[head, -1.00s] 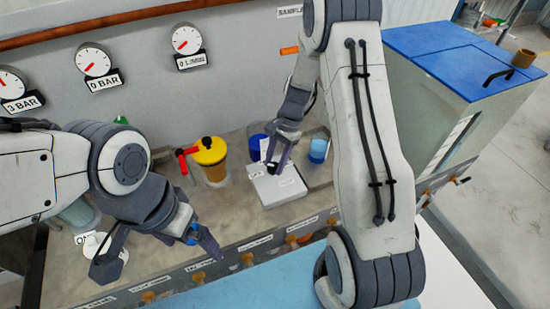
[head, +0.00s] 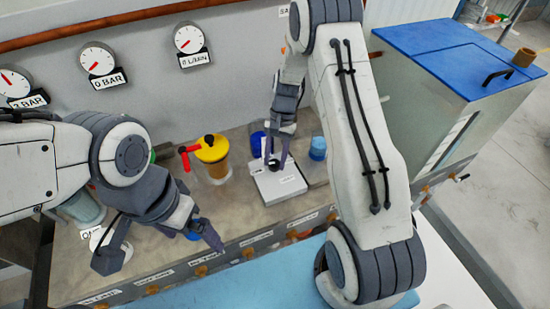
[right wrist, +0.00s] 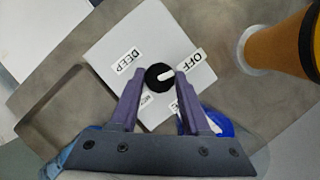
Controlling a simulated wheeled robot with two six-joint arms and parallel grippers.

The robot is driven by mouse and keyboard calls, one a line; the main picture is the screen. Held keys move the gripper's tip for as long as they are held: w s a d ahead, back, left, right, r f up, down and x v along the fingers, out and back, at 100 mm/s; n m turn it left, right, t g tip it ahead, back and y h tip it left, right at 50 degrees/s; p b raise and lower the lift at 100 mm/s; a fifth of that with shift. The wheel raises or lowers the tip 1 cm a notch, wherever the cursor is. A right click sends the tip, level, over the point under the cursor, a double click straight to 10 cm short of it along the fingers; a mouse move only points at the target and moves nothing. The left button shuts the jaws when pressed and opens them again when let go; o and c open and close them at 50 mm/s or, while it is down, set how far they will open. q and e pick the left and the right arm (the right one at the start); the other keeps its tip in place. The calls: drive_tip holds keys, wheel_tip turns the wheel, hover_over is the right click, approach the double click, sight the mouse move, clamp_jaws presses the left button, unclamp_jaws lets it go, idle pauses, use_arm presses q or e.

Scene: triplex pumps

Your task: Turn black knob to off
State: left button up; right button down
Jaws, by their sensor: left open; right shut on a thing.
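The black knob (head: 273,164) sits on top of a white box (head: 290,187) on the bench. In the right wrist view the knob (right wrist: 159,77) has a white pointer mark, directed right, close to the "OFF" label (right wrist: 197,60). A "DEEP" label (right wrist: 126,62) is on the other side, and more labels below are partly hidden by the fingers. My right gripper (head: 275,158) comes down from above and is shut on the knob; its fingers also show in the right wrist view (right wrist: 156,112). My left gripper (head: 160,252) is open and empty over the bench's front left.
A yellow-topped cup with a red handle (head: 213,158) stands left of the box. Blue containers (head: 318,148) stand behind and right of it. Several gauges (head: 98,60) hang on the back wall. A blue-lidded cabinet (head: 455,60) is at right.

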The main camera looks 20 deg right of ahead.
drive_tip(key=shift+c, duration=1.8)
unclamp_jaws()
drive_tip(key=b+v, duration=0.1)
drive_tip(key=v, duration=0.9)
drive_tip(key=shift+r, duration=0.25)
drive_tip(key=s+a+r+n+t+h, duration=0.1)
drive_tip(key=s+a+r+n, duration=0.35)
drive_tip(key=a, duration=0.25)
drive_tip(key=s+a+r+n+h, duration=0.1)
drive_tip(key=s+a+r+n, duration=0.2)
drive_tip(key=s+a, duration=0.25)
drive_tip(key=s+a+n+t, duration=0.1)
drive_tip(key=s+n, duration=0.3)
drive_tip(key=s, duration=0.4)
drive_tip(key=s+a+n+t, duration=0.1)
drive_tip(key=s+a+n, duration=0.2)
drive_tip(key=s, duration=0.6)
drive_tip(key=shift+a+r+n, duration=0.3)
drive_tip(key=shift+r+n, duration=0.2)
drive_tip(key=shift+n, duration=0.15)
